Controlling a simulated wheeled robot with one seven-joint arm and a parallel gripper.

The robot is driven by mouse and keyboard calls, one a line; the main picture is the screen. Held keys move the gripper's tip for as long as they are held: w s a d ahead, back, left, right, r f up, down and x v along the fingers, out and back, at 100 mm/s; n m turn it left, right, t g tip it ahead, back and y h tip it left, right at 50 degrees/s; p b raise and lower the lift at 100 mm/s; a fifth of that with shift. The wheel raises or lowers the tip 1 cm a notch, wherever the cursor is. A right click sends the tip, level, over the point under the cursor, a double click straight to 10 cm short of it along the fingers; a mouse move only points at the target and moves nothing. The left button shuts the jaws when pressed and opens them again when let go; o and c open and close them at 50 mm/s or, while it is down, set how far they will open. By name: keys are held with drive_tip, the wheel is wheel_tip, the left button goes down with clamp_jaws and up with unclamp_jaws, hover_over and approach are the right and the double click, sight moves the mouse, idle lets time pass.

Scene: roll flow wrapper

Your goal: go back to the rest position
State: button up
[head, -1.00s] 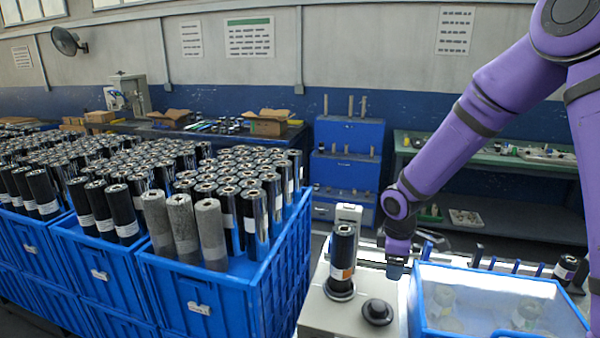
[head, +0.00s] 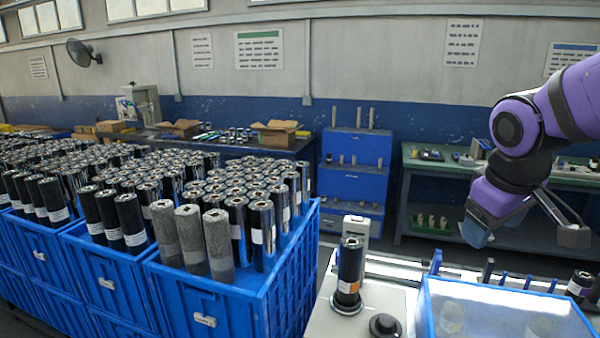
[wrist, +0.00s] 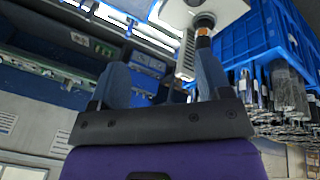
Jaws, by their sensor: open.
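My gripper (head: 524,237) hangs in the air at the right of the head view, over the back of the wrapper. Its two fingers stand wide apart with nothing between them. A black roll with a white and orange label (head: 349,268) stands upright on the round holder (head: 347,301) of the wrapper (head: 380,298), well to the left of my gripper. In the wrist view, the open fingers (wrist: 162,82) show, and the roll (wrist: 203,40) appears beyond the right finger, apart from it.
Blue crates (head: 240,318) packed with dark rolls and a few grey ones fill the left. A clear-lidded blue box (head: 505,305) and a dark knob (head: 384,325) are at the wrapper's front. A blue cabinet (head: 353,180) and a green-topped bench (head: 425,162) stand behind.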

drive_tip(key=s+r+m+t+y, duration=0.1)
drive_tip(key=s+r+m, duration=0.3)
drive_tip(key=s, duration=0.7)
drive_tip(key=shift+s+d+t+y, duration=0.15)
drive_tip(key=shift+s+t+y, duration=0.15)
drive_tip(key=shift+t, duration=0.1)
drive_tip(key=shift+r, duration=0.1)
idle(1.1)
